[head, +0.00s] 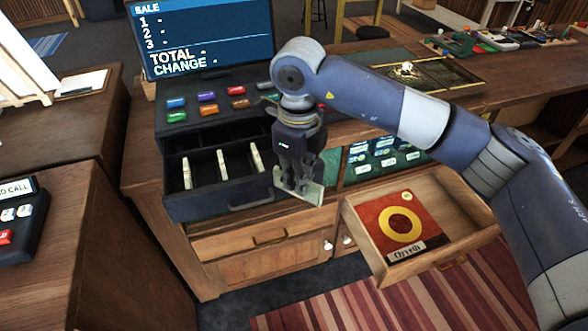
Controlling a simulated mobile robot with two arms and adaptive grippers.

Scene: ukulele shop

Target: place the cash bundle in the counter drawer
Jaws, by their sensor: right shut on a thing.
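My right gripper (296,187) is shut on the cash bundle (313,195), a pale flat bundle held in the air. It is just right of the open cash register drawer (237,206) and left of the open wooden counter drawer (376,262). The counter drawer holds a red square packet with a yellow ring (387,219) and has bare wood at its right side. The register drawer is dark, with several pale upright pieces in its compartments. My left gripper is not in view.
The cash register screen (205,38) and its coloured keys stand above the register drawer. A closed wooden drawer (238,243) is below it. A dark framed panel (428,78) lies on the counter. A striped rug (390,308) covers the floor in front.

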